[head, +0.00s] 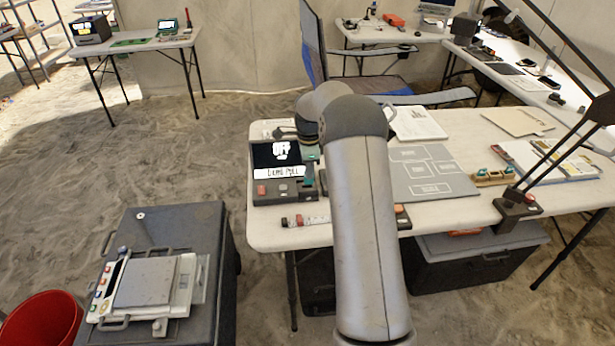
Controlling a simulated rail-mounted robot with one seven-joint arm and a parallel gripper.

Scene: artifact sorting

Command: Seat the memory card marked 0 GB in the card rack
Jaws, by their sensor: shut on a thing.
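My arm rises through the middle of the head view and bends away over the white table (460,228). Its far end is hidden behind its own elbow, so my gripper and anything in it do not show. I cannot make out a memory card marked 0 GB. A small tan holder with green pieces (492,177) sits at the right of the table, beside the lamp base; I cannot tell whether it is the card rack.
A grey outlined mat (430,187) lies right of my arm. A desk lamp (517,205) stands at the front right. A grey case (170,222) and red bucket (40,320) are at lower left.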

